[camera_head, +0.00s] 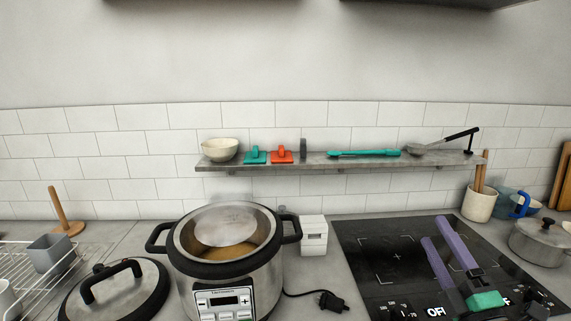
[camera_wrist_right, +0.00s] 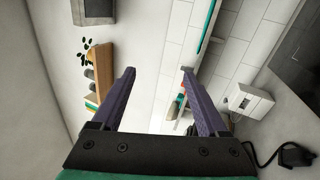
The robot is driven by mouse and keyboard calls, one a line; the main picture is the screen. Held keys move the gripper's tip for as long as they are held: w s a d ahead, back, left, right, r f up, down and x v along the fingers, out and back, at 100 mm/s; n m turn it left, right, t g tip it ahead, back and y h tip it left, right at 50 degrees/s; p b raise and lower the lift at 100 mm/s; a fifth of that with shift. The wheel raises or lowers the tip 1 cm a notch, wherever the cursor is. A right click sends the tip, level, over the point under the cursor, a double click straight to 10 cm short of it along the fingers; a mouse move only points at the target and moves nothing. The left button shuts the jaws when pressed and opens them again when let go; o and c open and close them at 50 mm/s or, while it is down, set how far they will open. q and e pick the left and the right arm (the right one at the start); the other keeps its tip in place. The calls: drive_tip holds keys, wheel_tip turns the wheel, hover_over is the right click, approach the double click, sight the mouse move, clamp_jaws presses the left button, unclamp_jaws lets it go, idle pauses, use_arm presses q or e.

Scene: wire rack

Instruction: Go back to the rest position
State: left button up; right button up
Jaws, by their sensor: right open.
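My right gripper (camera_head: 434,231) is at the lower right of the head view, with its two purple fingers over the black cooktop. In the right wrist view the fingers (camera_wrist_right: 158,71) stand wide apart with nothing between them, so it is open and empty. My left gripper is not in the head view.
The cooktop (camera_head: 375,242) lies below my right gripper. A steaming multicooker (camera_head: 240,284) stands open at the centre, its lid (camera_head: 117,291) on the counter to its left. A wall shelf (camera_head: 320,163) holds utensils. A wire rack (camera_head: 15,262), a pot (camera_head: 540,243) and a crock (camera_head: 479,206) flank these.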

drive_tip(key=s+d+f+m+g+h, duration=0.25)
drive_tip(key=f+m+g, duration=0.25)
drive_tip(key=f+m, duration=0.4)
drive_tip(key=s+d+f+m+g+h, duration=0.15)
drive_tip(key=f+m+g+h, duration=0.35)
drive_tip(key=f, duration=0.6)
drive_tip(key=s+a+f+m+g+y, duration=0.5)
drive_tip(key=s+a+f+g, duration=0.4)
drive_tip(key=s+f, duration=0.45)
wheel_tip(320, 180, down, 20)
drive_tip(key=r+n+g, duration=0.1)
drive_tip(key=s+d+f, duration=0.1)
drive_tip(key=s+f, duration=0.8)
drive_tip(key=s+d+f+g, duration=0.1)
drive_tip(key=s+d+f, duration=0.1)
drive_tip(key=s+f, duration=0.7)
drive_tip(key=shift+d+f, duration=0.25)
drive_tip(key=shift+f, duration=0.05)
drive_tip(key=shift+y, duration=0.25)
